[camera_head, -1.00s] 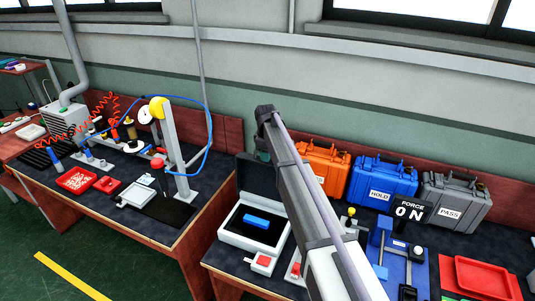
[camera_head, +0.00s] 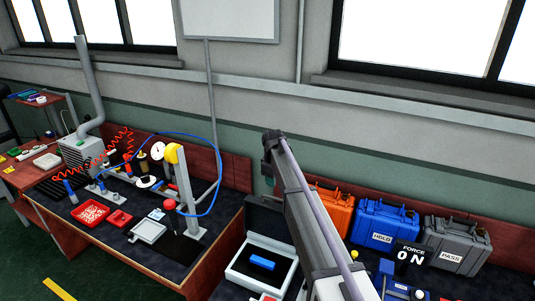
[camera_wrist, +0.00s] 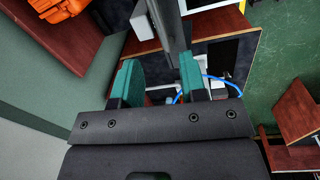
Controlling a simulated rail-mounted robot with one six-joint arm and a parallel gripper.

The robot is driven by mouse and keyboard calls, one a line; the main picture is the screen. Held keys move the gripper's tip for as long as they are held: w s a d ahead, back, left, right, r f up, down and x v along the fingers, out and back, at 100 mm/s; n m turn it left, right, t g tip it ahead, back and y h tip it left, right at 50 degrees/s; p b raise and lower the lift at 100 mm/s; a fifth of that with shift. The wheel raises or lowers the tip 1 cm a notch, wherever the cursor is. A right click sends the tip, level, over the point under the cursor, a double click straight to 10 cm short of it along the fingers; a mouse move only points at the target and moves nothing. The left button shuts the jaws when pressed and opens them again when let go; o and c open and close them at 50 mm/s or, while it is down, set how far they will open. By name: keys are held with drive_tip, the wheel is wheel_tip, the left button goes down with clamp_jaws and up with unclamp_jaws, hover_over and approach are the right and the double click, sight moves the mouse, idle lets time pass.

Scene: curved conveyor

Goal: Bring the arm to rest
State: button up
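My arm (camera_head: 308,220) reaches up from the bottom of the head view, raised in front of the wall and above the benches. My gripper (camera_wrist: 160,80) shows in the wrist view, with two green finger pads standing well apart. I see nothing held between them; a grey post and bench parts show beyond the gap. In the head view the gripper is mostly hidden behind the end of the arm.
An open case (camera_head: 240,272) holds a blue block (camera_head: 262,262). Orange (camera_head: 333,208), blue (camera_head: 385,225) and grey (camera_head: 455,245) cases line the back of the right bench. A post with a yellow wheel (camera_head: 171,153) stands on the left bench. Green floor (camera_head: 25,255) is clear at lower left.

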drive_tip(key=s+d+f+m+b, duration=0.3)
drive_tip(key=s+f+b, duration=0.1)
drive_tip(key=s, duration=0.9)
drive_tip(key=s+d+f+m+b, duration=0.3)
drive_tip(key=s+f+m+b, duration=0.1)
drive_tip(key=s, duration=0.9)
drive_tip(key=s+d+f+m+b, duration=0.3)
drive_tip(key=s+f+b, duration=0.3)
drive_tip(key=s, duration=0.8)
drive_tip(key=shift+f+m+g, duration=0.25)
drive_tip(key=shift+m+g, duration=0.05)
drive_tip(key=shift+m, duration=0.1)
drive_tip(key=shift+w+d, duration=0.1)
